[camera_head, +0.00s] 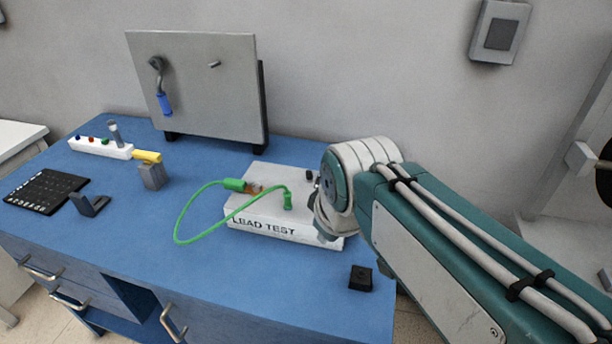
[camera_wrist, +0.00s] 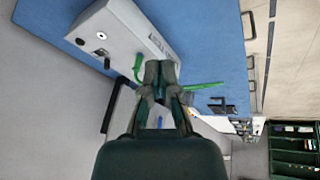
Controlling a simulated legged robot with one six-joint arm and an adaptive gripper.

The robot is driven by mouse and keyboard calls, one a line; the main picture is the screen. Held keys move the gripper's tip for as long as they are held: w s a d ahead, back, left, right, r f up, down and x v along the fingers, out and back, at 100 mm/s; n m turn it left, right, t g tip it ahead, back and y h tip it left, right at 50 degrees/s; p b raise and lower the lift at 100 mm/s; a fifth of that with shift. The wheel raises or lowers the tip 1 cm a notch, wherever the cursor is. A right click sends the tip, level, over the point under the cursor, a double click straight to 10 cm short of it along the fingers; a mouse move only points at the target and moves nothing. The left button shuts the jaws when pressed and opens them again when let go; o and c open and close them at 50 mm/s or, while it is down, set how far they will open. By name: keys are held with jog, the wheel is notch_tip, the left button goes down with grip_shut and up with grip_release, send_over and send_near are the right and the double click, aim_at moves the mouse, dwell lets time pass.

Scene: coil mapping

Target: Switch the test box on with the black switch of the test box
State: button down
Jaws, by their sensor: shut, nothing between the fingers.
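The white test box (camera_head: 275,231), marked "LEAD TEST", sits on the blue bench. My arm covers its right part in the head view. A small dark part (camera_head: 309,174), possibly the black switch, shows at its back edge beside my arm. In the wrist view the box (camera_wrist: 128,32) is at the upper left, with a small dark lever-like part (camera_wrist: 101,52) beside a round white fitting. I cannot tell surely which part is the switch. My gripper (camera_wrist: 161,70) is shut and empty, with its fingertips in front of the box's edge. My arm hides the fingertips in the head view.
A green cable (camera_head: 178,221) loops from a plug on the box over the bench (camera_head: 130,230). A grey panel (camera_head: 200,80) stands behind. A small black block (camera_head: 360,278) lies near the front edge. A white strip (camera_head: 100,148) and black keypad (camera_head: 45,190) lie left.

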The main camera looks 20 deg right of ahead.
jog(key=w+d+r+n+g, duration=0.1)
jog(key=w+n+g, duration=0.1)
jog(key=w+n, duration=0.9)
jog(key=n+g, duration=0.2)
jog(key=n, duration=1.1)
send_over(302, 197)
jog(key=shift+s+a+f, duration=0.1)
jog(key=shift+s+f, duration=0.05)
jog(key=shift+f, duration=0.6)
jog(key=shift+s+a+f, duration=0.1)
jog(key=shift+f, duration=0.65)
jog(key=shift+s+a+f, duration=0.1)
jog(key=shift+s+f, duration=0.05)
jog(key=shift+f, duration=0.6)
jog(key=shift+h, duration=0.3)
jog(key=f, duration=0.9)
jog(key=shift+w+d+f, duration=0.25)
jog(key=shift+w+f, duration=0.05)
jog(key=shift+w, duration=0.05)
jog(key=shift+w+d+r, duration=0.2)
jog(key=shift+w+d, duration=0.15)
jog(key=shift+w, duration=0.25)
jog(key=shift+w+d+r, duration=0.2)
jog(key=shift+w+d, duration=0.15)
jog(key=shift+w, duration=0.2)
jog(key=shift+w+d+r, duration=0.3)
jog(key=shift+w+d, duration=0.05)
jog(key=shift+w, duration=0.05)
jog(key=shift+a, duration=0.1)
